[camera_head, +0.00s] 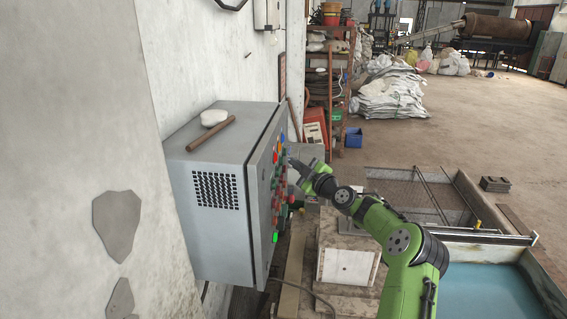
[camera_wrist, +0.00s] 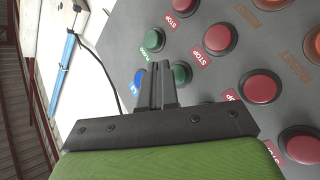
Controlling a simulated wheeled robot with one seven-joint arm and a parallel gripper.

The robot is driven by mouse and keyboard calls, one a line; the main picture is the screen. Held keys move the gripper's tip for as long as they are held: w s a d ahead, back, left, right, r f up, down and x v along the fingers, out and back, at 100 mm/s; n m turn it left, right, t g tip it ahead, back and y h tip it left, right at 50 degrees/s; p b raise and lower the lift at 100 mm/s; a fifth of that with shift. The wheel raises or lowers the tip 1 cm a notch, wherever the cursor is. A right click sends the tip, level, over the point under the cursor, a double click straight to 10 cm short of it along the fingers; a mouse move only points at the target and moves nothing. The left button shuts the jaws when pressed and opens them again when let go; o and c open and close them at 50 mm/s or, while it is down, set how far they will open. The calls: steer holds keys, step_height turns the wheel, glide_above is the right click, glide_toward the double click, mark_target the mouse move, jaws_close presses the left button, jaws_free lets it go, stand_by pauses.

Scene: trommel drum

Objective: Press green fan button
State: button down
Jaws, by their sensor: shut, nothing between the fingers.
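The grey control box (camera_head: 217,253) is on the wall at the left of the head view, its button face turned right. In the wrist view its panel (camera_wrist: 215,85) carries a green button (camera_wrist: 153,40), a second green button (camera_wrist: 181,73) and a blue button (camera_wrist: 141,78). I cannot tell from the labels which green one is for the fan. My gripper (camera_wrist: 158,65) is shut and empty, its fingertips over the panel close to the second green button. Contact cannot be told. In the head view my gripper (camera_head: 293,163) is beside the upper part of the button face.
Several red buttons, such as one (camera_wrist: 219,39), crowd the panel right of my fingers. A rod (camera_head: 210,134) and a white stone (camera_head: 214,117) lie on the box. A white block (camera_head: 345,266) and a blue-floored pit (camera_head: 490,290) are below my arm.

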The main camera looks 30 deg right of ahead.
steer(key=shift+w+a+b, duration=0.25)
steer(key=shift+a+b, duration=0.1)
steer(key=shift+b, duration=0.15)
steer(key=shift+w+a+b, duration=0.25)
steer(key=shift+a+b, duration=0.1)
steer(key=shift+b, duration=0.1)
stand_by(0.6)
steer(key=shift+d, duration=0.1)
steer(key=shift+s+d+b, duration=0.5)
steer(key=shift+d+b, duration=0.1)
steer(key=shift+b, duration=0.1)
steer(key=s+d+b, duration=0.1)
steer(key=d, duration=0.1)
steer(key=s+d, duration=0.2)
steer(key=shift+b, duration=0.4)
stand_by(0.5)
